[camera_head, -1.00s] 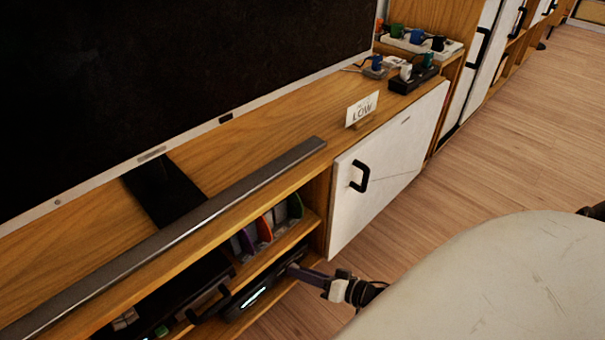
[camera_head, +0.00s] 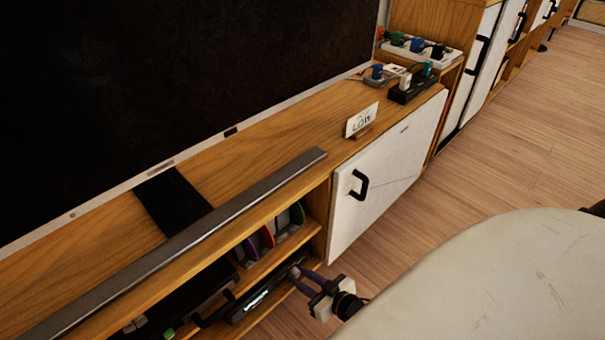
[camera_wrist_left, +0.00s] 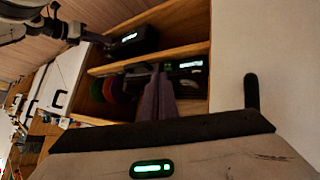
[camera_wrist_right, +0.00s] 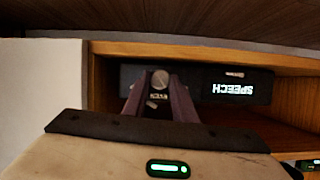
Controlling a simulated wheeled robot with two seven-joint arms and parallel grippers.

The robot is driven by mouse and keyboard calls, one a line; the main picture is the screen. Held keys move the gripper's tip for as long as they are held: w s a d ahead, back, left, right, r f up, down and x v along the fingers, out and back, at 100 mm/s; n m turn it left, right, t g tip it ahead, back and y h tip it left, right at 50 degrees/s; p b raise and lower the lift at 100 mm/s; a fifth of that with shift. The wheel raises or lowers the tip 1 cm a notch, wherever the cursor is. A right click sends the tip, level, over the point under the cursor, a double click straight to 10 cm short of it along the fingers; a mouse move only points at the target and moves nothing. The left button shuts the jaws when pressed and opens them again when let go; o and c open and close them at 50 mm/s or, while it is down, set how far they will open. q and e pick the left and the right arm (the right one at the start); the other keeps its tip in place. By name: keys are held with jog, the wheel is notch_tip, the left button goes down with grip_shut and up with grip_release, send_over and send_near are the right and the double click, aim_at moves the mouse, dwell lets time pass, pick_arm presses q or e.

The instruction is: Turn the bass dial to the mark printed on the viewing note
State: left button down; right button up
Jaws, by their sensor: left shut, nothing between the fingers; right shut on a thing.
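The viewing note (camera_head: 361,120) is a small white card in a wooden stand on top of the cabinet; its large word reads LOW. The black sound unit (camera_head: 242,312) lies on the lower shelf; its lit display reads SPEECH, upside down in the right wrist view (camera_wrist_right: 232,89). The round grey bass dial (camera_wrist_right: 160,79) is on the unit's front, with a small label beside it. My right gripper (camera_head: 300,272) is shut on the dial, one finger each side. My left gripper (camera_wrist_left: 157,72) is shut and empty before the shelves, seen in the left wrist view.
A grey soundbar (camera_head: 190,240) lies along the cabinet top below the large dark screen (camera_head: 180,80). Coloured upright items (camera_head: 268,236) stand on the upper shelf. A white door (camera_head: 385,180) borders the open shelves. Power strips (camera_head: 412,90) sit at the back right.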

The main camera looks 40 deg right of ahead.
jog(key=shift+a+n+h, duration=0.15)
jog(key=shift+n+h, duration=0.25)
jog(key=shift+n, duration=0.1)
jog(key=shift+n+h, duration=0.3)
jog(key=shift+n, duration=0.3)
jog(key=shift+n+h, duration=0.3)
jog(key=o, duration=0.8)
jog(key=shift+c, duration=0.2)
jog(key=shift+s, duration=0.1)
